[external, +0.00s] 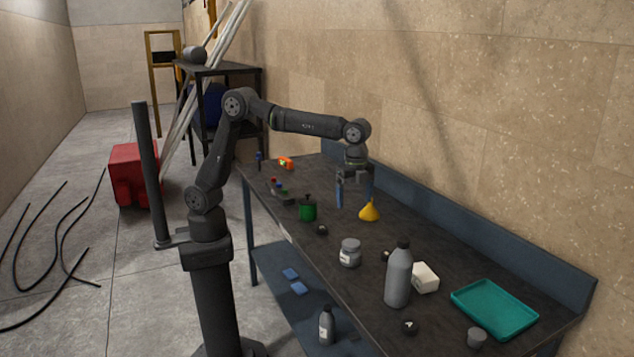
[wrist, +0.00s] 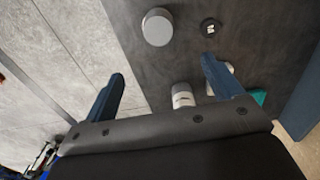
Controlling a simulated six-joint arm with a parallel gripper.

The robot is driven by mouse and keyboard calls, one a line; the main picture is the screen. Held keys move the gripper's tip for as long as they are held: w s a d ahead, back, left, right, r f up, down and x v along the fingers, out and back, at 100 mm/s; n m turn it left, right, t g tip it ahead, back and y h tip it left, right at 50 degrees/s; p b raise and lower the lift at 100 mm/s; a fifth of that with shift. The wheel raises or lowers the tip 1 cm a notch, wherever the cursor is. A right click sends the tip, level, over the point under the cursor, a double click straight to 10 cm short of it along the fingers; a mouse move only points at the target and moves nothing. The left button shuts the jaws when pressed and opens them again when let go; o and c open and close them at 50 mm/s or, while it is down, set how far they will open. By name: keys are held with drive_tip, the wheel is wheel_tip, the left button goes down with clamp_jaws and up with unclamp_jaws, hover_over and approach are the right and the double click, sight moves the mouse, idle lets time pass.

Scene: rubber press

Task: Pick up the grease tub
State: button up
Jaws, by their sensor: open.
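The grease tub appears to be the short grey lidded tub (external: 350,254) with a pale label, upright near the front edge of the workbench. In the wrist view a round grey lid, likely the same tub (wrist: 157,27), shows near the top, beyond the fingertips. My gripper (external: 355,193) points down above the bench, behind the tub in the external view and apart from it. Its two blue fingers are spread with nothing between them. They also frame the wrist view (wrist: 162,68).
A yellow funnel (external: 369,212) stands close below my gripper. A green pot (external: 308,211) is left of the tub. A tall grey bottle (external: 398,277), a white box (external: 425,277) and a teal tray (external: 496,309) are to the right. Small dark round items lie near the tub.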

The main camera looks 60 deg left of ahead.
drive_tip(key=h, duration=0.6)
approach(351, 242)
drive_tip(key=shift+h, duration=0.3)
drive_tip(key=x, duration=0.7)
drive_tip(key=shift+a+f, duration=0.15)
drive_tip(key=shift+a, duration=0.1)
drive_tip(key=shift+x, duration=2.6)
drive_tip(key=shift+d, duration=0.1)
drive_tip(key=c, duration=1.3)
